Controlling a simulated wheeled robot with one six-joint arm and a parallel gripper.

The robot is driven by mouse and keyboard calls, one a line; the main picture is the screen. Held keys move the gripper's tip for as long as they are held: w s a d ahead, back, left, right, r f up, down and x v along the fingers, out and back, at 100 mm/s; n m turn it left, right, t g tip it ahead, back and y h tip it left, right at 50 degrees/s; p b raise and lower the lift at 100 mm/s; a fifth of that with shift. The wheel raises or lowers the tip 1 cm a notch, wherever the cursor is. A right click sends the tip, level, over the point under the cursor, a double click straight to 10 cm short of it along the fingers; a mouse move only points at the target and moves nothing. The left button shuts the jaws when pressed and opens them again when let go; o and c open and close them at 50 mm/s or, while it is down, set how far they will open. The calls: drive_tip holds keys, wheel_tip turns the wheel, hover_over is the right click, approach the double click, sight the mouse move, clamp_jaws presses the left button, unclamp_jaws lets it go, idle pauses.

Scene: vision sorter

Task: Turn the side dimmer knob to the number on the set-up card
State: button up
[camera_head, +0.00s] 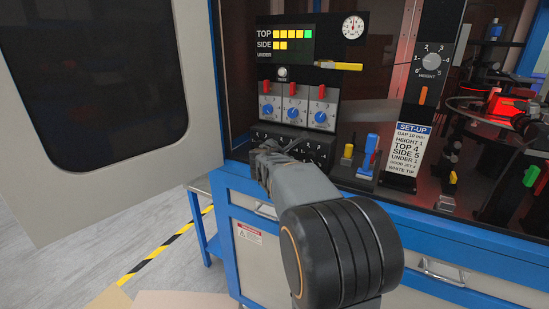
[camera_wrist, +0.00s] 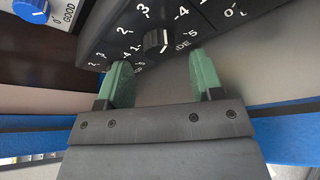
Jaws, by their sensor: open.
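The SIDE dimmer knob (camera_wrist: 154,42) is small and dark, with a white mark on its right side, on the black sloped dial panel (camera_wrist: 225,28). Digits up to 5 ring it; the exact setting is hard to read. My gripper (camera_wrist: 160,75) is open, its two green fingers just short of the knob and on either side of it, holding nothing. In the head view my gripper (camera_head: 268,152) is at the panel and hides much of it. The set-up card (camera_head: 409,152) reads TOP 4, SIDE 5, UNDER 1, HEIGHT 1.
The display (camera_head: 286,43) shows two yellow squares beside SIDE and several squares beside TOP. Blue knobs with red levers (camera_head: 293,105) sit above the panel. A HEIGHT dial (camera_head: 431,62) and a blue-topped lever (camera_head: 370,150) stand right. An open door (camera_head: 120,180) fills the left.

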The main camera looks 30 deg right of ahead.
drive_tip(key=p+v, duration=0.1)
drive_tip(key=v, duration=1)
